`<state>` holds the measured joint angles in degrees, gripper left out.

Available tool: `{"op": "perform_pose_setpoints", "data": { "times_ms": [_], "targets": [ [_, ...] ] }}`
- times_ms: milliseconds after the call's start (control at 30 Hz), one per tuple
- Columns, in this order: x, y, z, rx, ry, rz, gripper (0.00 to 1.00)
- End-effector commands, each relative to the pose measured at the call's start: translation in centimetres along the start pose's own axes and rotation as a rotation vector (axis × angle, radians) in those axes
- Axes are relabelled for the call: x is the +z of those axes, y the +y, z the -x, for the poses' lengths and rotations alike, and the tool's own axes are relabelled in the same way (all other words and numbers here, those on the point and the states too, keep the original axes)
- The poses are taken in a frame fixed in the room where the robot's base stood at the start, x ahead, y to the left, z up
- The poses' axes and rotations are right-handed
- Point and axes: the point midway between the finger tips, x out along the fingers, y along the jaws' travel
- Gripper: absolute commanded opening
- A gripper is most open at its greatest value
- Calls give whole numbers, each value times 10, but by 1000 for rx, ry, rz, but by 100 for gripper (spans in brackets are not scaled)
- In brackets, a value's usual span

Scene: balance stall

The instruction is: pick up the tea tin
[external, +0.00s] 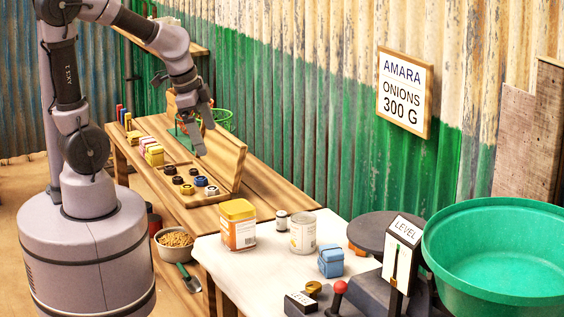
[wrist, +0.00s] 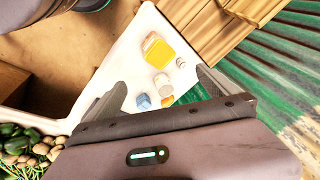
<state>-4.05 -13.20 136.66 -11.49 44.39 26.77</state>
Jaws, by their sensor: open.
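A square tin with a yellow lid and an orange-and-white label (external: 238,226) looks like the tea tin, though its print is too small to read. It stands upright on the white-topped table (external: 232,272), near its back left corner. In the wrist view the tin (wrist: 159,51) is seen from above, beyond the fingertips. My gripper (external: 205,138) is open and empty, above the wooden bench and well apart from the tin. Its two fingers also show in the wrist view (wrist: 160,80), spread wide.
A small jar (external: 281,220), a pale can (external: 303,234) and a blue container (external: 331,262) stand right of the tin. A dark scale with a green basin (external: 500,250) fills the right. The wooden bench (external: 160,180) holds jars and small boxes. The table's front left is clear.

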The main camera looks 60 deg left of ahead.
Motion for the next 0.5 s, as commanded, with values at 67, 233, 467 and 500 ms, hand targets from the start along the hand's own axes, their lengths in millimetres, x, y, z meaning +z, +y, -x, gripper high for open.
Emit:
{"op": "perform_pose_setpoints", "data": {
  "times_ms": [67, 233, 467, 500],
  "targets": [
    [-22, -16, -16, 94, -46, -47, 100],
    [-32, -31, -79, 204, -78, -123, 100],
    [-25, -26, -134, 233, -86, -148, 100],
    [-23, -22, -147, 234, -87, -150, 100]
  ]
}}
